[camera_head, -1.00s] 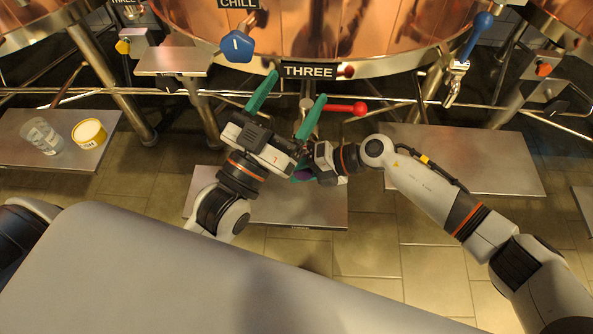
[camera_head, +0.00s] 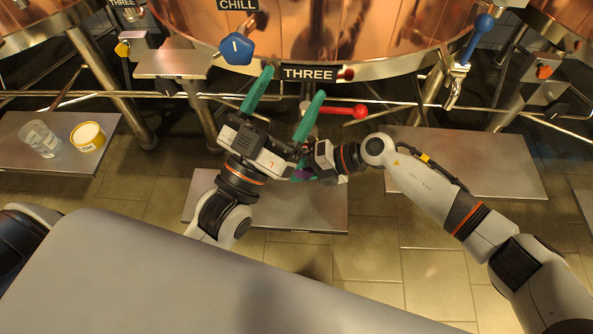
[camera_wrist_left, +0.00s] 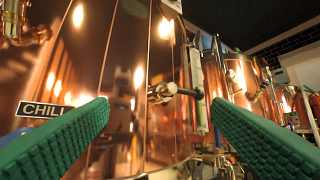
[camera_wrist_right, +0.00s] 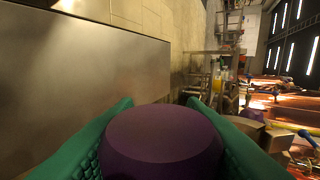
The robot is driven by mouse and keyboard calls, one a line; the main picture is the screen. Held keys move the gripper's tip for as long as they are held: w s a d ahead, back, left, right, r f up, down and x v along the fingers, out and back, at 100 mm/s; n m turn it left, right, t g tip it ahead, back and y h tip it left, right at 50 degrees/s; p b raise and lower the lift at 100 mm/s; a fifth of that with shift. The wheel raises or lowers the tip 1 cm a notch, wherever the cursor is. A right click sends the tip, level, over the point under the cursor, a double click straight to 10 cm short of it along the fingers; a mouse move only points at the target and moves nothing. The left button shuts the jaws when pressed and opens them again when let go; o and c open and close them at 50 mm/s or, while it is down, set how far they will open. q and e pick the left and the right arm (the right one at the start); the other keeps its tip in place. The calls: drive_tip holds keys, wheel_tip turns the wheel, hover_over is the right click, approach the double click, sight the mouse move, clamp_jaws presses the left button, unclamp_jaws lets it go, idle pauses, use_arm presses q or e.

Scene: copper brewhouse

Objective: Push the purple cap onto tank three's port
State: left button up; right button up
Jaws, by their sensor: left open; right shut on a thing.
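The purple cap (camera_wrist_right: 162,140) is held between the green fingers of my right gripper (camera_wrist_right: 162,125), with its rounded face toward the right wrist camera. In the head view only a sliver of the purple cap (camera_head: 303,174) shows, low beneath tank three (camera_head: 345,35), partly hidden by my grippers. My left gripper (camera_head: 294,83) is open and empty, its fingers reaching up toward the THREE sign (camera_head: 308,73). In the left wrist view the open fingers (camera_wrist_left: 155,125) stand wide apart before copper. I cannot make out tank three's port; the left gripper covers part of the area below the sign.
A red-handled valve (camera_head: 346,111) is right of the left fingers. A blue knob (camera_head: 237,48) hangs by the CHILL sign (camera_head: 238,5). A yellow tub (camera_head: 88,136) and a clear jar (camera_head: 40,138) stand on the left metal platform. Pipes and tank legs crowd below.

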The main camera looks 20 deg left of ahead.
drive_tip(key=o, duration=1.1)
use_arm(q)
drive_tip(key=shift+s+r, duration=0.15)
drive_tip(key=shift+r, duration=0.1)
use_arm(e)
drive_tip(key=shift+d+r, duration=0.15)
drive_tip(key=shift+d, duration=0.05)
drive_tip(key=p+v, duration=0.1)
drive_tip(key=v, duration=0.1)
drive_tip(key=shift+w+d+r+p, duration=0.15)
drive_tip(key=shift+d+r+p, duration=0.1)
drive_tip(key=shift+p, duration=0.1)
use_arm(q)
wheel_tip(320, 180, down, 9)
drive_tip(key=w+g+y, duration=0.2)
drive_tip(key=g, duration=0.4)
drive_tip(key=shift+w+a+p, duration=0.2)
drive_tip(key=shift+a+p, duration=0.15)
drive_tip(key=shift+p, duration=0.05)
use_arm(e)
drive_tip(key=shift+v, duration=0.85)
drive_tip(key=shift+d, duration=0.15)
